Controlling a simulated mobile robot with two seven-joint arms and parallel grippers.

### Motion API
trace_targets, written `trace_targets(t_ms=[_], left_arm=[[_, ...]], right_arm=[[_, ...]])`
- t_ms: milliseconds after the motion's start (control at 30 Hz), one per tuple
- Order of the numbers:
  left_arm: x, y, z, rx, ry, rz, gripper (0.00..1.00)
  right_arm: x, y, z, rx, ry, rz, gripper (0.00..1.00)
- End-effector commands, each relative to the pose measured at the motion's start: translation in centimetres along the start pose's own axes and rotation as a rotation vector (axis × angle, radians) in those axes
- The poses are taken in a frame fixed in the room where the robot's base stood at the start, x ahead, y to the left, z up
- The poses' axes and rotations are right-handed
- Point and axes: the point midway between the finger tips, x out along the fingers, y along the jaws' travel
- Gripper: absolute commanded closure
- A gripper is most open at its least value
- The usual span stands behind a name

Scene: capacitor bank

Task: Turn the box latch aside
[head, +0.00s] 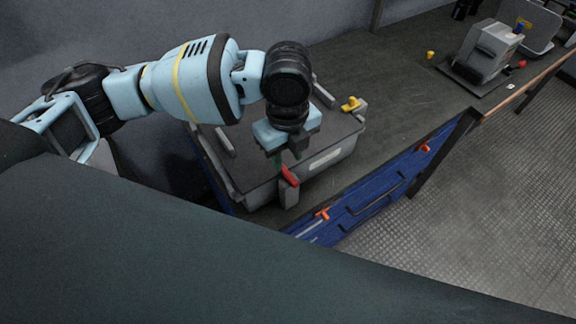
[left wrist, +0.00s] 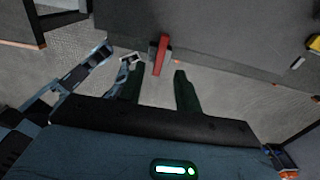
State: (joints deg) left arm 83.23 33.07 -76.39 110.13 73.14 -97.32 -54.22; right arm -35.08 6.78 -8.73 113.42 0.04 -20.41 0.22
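A grey box (head: 325,158) with a dark flat lid (head: 250,160) stands on the bench. A red latch (head: 290,175) sits on a grey post at its front edge, and a yellow latch (head: 351,104) sits at its right end. My left gripper (head: 287,158) points down just above the red latch. In the left wrist view the gripper's two dark fingers (left wrist: 158,76) are apart. The red latch (left wrist: 161,54) shows just past the fingertips, nearer the left finger, with nothing visibly gripped. Contact cannot be told. My right gripper is not in view.
The dark bench top (head: 405,75) is clear to the right of the box. A grey device (head: 487,52) on a dark mat stands farther right. A small yellow piece (head: 430,55) lies nearby. A blue panel (head: 375,190) with orange and red handles runs along the bench front.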

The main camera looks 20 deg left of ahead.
Motion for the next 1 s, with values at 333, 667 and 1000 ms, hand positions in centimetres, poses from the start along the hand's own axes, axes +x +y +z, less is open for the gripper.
trace_targets(t_ms=[333, 667, 1000], left_arm=[[4.5, 0.0, 0.0, -0.001, 0.001, 0.001, 0.66], [5.0, 0.0, 0.0, -0.001, -0.001, -0.001, 0.66], [5.0, 0.0, 0.0, -0.001, 0.0, -0.001, 1.0]], right_arm=[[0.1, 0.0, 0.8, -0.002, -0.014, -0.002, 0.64], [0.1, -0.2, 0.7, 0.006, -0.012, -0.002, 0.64], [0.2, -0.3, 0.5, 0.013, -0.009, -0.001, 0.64]])
